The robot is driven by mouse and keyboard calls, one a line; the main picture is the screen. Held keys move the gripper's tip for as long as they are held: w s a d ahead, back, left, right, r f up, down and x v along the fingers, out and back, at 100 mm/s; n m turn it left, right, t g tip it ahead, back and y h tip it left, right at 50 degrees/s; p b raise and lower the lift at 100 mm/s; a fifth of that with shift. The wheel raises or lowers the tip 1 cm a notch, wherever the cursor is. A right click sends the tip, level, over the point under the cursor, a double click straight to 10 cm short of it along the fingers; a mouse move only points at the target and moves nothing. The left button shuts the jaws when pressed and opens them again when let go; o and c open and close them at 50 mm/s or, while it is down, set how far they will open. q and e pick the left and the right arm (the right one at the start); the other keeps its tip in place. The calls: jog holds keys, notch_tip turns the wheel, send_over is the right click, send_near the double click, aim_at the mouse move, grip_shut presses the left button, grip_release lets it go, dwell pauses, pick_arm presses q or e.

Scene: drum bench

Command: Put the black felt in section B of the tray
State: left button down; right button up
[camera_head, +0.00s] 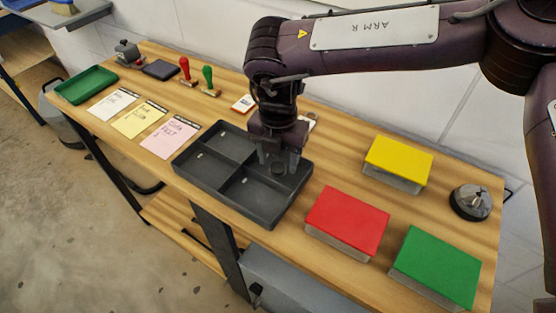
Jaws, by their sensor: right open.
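The dark grey tray (222,201) lies on the wooden bench and has several compartments with small pale labels too small to read. My right gripper (279,163) points down over the tray's right-hand back compartment, open. A small dark round piece (278,169) shows at its fingertips; it may be the black felt, but dark on dark I cannot be sure, nor whether it touches the tray floor. The gripper hides part of that compartment. My left gripper is not in view.
Yellow-lidded (399,158), red-lidded (347,219) and green-lidded (438,266) boxes stand right of the tray, near a round metal-and-black object (470,202). Left are paper notes (170,138), a green tray (86,85), a dark flat pad (161,69), and red (186,70) and green (209,80) handled stamps.

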aim_at(278, 166)
notch_tip(278, 166, up, 11)
jog(key=shift+b, duration=0.45)
jog(key=shift+f, duration=0.1)
